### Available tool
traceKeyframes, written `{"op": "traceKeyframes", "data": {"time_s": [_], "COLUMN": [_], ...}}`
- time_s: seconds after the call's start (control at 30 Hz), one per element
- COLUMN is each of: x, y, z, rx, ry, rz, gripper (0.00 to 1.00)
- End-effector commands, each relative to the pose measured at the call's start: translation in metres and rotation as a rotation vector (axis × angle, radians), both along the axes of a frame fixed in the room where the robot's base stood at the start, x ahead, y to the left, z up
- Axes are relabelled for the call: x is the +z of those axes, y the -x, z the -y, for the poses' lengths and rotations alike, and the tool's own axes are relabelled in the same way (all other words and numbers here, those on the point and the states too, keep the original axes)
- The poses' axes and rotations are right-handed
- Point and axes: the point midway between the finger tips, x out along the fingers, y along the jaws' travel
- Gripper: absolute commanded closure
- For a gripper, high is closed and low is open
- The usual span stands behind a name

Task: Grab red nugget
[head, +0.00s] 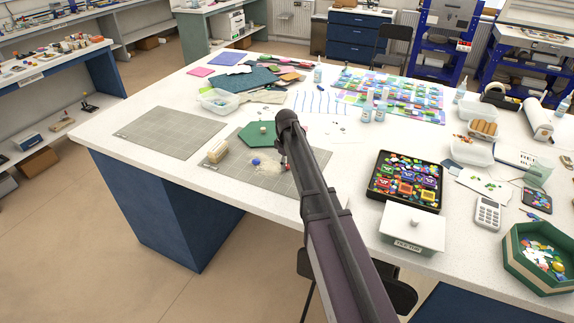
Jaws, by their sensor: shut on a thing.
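My arm reaches over the white table, and my gripper (284,162) points down at the right part of a grey gridded mat (243,174). The arm hides most of the gripper. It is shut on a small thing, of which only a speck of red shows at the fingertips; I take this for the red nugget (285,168). A blue nugget (256,162) lies on the mat to the left of my gripper. Whether the red piece touches the mat cannot be told.
A pale block (217,152) and a green hexagon (258,134) lie near the mat's left and back. A black tray of coloured glass (407,205) and a white lidded box (412,228) stand to the right. Another gridded mat (170,131) at left is bare.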

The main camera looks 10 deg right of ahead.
Motion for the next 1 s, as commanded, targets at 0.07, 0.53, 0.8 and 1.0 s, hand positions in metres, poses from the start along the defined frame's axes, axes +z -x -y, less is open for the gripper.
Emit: {"op": "traceKeyframes", "data": {"time_s": [0.07,0.53,0.8,1.0], "x": [0.003,0.035,0.04,0.044], "y": [0.0,0.0,0.052,0.094], "z": [0.0,0.001,0.022,0.04], "rx": [0.0,-0.001,-0.003,-0.003], "ry": [0.0,0.0,0.0,0.0], "rz": [0.0,0.0,0.0,0.0], "gripper": [0.85,0.85,0.85,0.85]}}
